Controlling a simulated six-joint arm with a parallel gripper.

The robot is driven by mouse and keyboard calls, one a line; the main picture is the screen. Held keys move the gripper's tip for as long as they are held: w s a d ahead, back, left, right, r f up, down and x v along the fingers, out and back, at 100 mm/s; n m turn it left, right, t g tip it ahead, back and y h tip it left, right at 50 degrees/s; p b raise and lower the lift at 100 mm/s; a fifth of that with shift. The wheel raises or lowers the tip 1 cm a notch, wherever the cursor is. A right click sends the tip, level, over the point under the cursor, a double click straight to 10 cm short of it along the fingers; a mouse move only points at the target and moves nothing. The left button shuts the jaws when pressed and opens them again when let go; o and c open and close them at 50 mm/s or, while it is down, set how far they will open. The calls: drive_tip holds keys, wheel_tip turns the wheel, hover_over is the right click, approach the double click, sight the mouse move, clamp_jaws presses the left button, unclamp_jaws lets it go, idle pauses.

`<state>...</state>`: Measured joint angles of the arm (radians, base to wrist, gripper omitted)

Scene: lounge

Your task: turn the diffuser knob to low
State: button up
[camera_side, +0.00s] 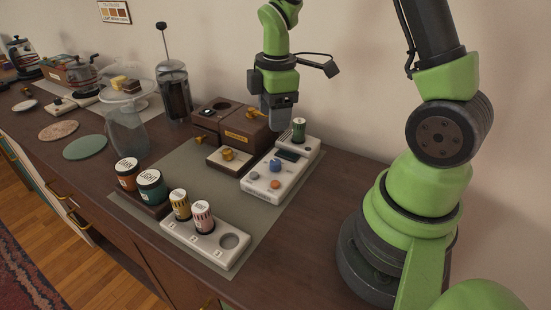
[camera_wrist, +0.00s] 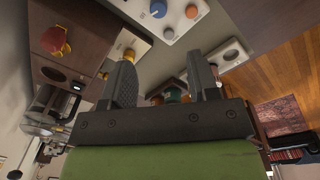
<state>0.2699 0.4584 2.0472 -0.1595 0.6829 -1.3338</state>
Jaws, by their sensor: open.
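In the wrist view the blue knob (camera_wrist: 158,9) and orange knob (camera_wrist: 192,11) show at the top edge. My gripper (camera_wrist: 164,60) is open and empty. In the side view my gripper (camera_side: 278,108) hangs near the brown box, behind the white unit.
A brown box (camera_side: 244,128) with a brass knob and a small base with a yellow knob (camera_side: 228,154) stand close by. A white holder (camera_side: 205,240) with small jars and larger jars stand in front. The grey mat (camera_side: 185,165) has free room.

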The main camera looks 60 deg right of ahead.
sight(276, 161)
drive_tip(key=f, duration=0.1)
drive_tip(key=d+f+n, duration=0.1)
drive_tip(key=f, duration=0.1)
drive_tip(key=shift+g, duration=0.3)
wheel_tip(276, 161, down, 9)
drive_tip(key=shift+a+f, duration=0.1)
drive_tip(key=c, duration=0.9)
